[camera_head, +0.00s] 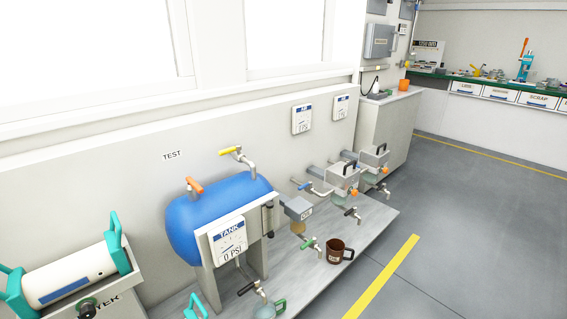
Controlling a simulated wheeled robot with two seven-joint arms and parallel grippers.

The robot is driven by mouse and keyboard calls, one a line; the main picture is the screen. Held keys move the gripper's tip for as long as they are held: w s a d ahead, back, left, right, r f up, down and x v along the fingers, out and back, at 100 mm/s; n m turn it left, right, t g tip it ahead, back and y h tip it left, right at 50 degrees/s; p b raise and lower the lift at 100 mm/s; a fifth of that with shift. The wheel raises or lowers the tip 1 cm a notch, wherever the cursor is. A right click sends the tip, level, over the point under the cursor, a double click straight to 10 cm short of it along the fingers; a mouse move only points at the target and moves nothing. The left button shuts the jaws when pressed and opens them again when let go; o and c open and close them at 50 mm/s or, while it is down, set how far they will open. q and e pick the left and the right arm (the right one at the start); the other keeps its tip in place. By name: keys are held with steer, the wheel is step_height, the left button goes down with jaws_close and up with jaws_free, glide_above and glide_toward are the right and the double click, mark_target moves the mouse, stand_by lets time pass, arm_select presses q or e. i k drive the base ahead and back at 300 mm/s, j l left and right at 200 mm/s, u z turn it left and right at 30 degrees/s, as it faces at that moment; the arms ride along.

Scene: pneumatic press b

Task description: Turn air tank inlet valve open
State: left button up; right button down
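The blue air tank (185,222) lies on its side on grey supports at the middle left, with a white TANK panel (228,240) reading 0 PSI on its front. On its top are a valve with an orange handle (194,185) and a pipe valve with a yellow handle (229,151). A valve with a black handle (247,288) sits below the tank. No readable label shows which valve is the inlet, and I cannot tell whether any of them is open. Neither of my grippers is in view.
The floor (455,220) at right is clear.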

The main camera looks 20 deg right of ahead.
mark_target(237, 147)
steer(key=i+l+z, duration=0.15)
steer(key=i+l, duration=0.3)
steer(key=i+l+z, duration=0.2)
steer(key=i+l, duration=0.2)
steer(key=i, duration=0.15)
